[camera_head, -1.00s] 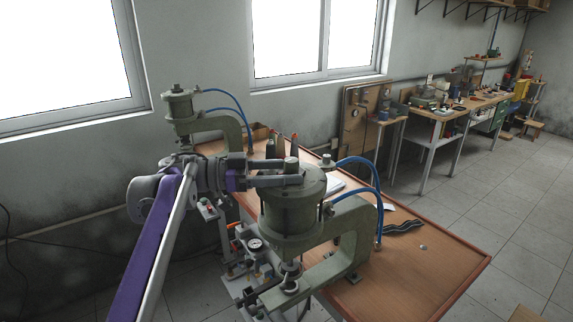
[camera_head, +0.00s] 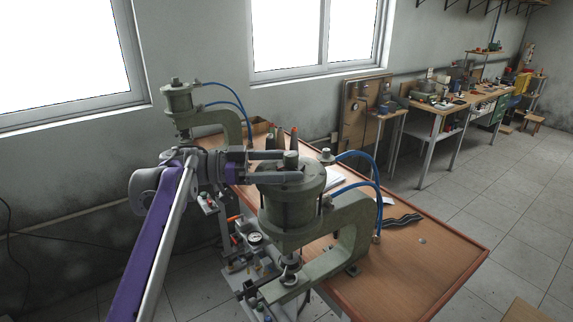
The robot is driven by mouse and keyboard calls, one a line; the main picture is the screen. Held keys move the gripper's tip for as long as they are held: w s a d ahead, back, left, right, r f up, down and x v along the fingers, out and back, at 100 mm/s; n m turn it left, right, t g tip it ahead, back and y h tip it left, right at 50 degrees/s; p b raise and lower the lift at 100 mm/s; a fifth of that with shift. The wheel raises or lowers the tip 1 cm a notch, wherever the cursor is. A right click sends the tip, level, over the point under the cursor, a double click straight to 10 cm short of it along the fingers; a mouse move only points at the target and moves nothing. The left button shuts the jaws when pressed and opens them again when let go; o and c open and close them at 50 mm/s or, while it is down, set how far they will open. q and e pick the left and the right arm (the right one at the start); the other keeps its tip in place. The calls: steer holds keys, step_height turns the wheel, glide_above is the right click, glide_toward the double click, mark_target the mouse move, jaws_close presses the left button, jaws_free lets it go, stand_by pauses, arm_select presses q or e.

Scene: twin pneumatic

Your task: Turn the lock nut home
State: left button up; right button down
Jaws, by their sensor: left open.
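The near green pneumatic press (camera_head: 291,207) stands on the front part of the wooden table. A small upright cylindrical piece (camera_head: 291,160) sits on top of its cylinder; I take it for the stud with the lock nut, but the nut is too small to tell apart. My left gripper (camera_head: 291,165) reaches in from the left over the cylinder top. Its two fingers are apart, one on the far side and one on the near side of that piece. Whether they touch it cannot be told. My right gripper does not show.
A second green press (camera_head: 184,112) stands at the back left. Blue air hoses (camera_head: 378,195) arch beside the near press. A dark striped strip (camera_head: 403,222) lies on the table (camera_head: 425,262), whose right part is mostly clear. A pressure gauge (camera_head: 256,238) sits below the near press.

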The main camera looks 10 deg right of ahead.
arm_select(q)
steer(key=w+a, duration=0.2)
steer(key=a, duration=0.8)
steer(key=shift+a, duration=0.3)
